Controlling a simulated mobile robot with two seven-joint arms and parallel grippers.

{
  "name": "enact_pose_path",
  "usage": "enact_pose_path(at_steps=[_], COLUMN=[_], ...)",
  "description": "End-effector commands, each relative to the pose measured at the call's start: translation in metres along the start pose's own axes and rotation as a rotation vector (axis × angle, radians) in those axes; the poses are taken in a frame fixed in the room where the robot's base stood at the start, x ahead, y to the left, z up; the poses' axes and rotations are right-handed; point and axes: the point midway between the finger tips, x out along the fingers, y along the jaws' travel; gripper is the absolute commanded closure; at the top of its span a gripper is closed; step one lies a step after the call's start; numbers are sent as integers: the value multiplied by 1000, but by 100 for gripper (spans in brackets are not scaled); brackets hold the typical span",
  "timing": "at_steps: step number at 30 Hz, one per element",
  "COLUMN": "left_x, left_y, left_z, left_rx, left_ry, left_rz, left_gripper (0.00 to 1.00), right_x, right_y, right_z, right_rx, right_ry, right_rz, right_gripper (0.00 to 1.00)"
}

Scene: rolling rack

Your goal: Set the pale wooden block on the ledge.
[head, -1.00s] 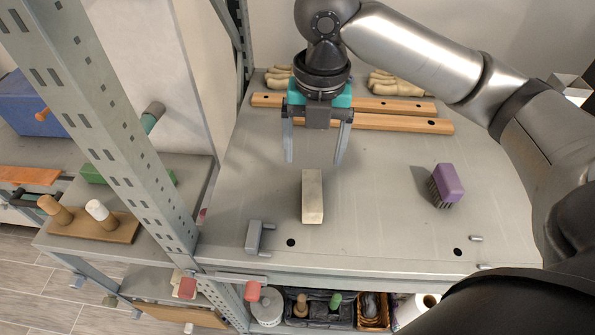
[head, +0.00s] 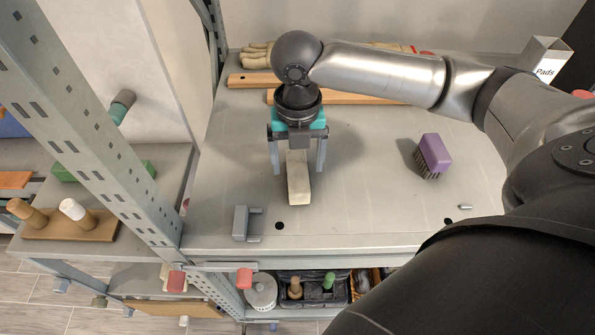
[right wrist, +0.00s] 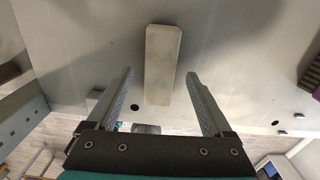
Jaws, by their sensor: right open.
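The pale wooden block (head: 299,188) lies on the grey shelf top (head: 345,215), left of centre in the head view. My right gripper (head: 298,171) is open and points down over the block's far end, with one finger to each side. In the right wrist view the block (right wrist: 162,62) shows in the gap between the open fingers (right wrist: 160,74), touching neither. I cannot tell whether the fingertips are level with it or still above. Which surface is the ledge is not clear to me. My left gripper is not in view.
A purple brush (head: 434,153) stands to the right. A grey bracket (head: 241,222) lies near the front left. Wooden bars (head: 345,97) and a glove (head: 258,57) lie behind the gripper. A perforated rack post (head: 95,135) rises at left. The shelf between block and brush is clear.

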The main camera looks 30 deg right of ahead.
Motion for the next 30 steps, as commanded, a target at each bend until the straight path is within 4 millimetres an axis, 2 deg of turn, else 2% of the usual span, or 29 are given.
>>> enact_pose_path(at_steps=[3,6,14,30], left_x=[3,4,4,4], left_y=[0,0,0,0], left_z=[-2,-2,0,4], left_rx=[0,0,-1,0], left_ry=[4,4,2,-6], left_rz=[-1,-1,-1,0], left_gripper=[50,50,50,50], right_x=[21,29,32,31], right_y=[0,0,0,0], right_z=[-1,0,0,0], right_rx=[0,-2,-2,-1], right_ry=[3,1,-1,-1], right_rz=[-1,0,0,0], right_gripper=[15,15,15,75])
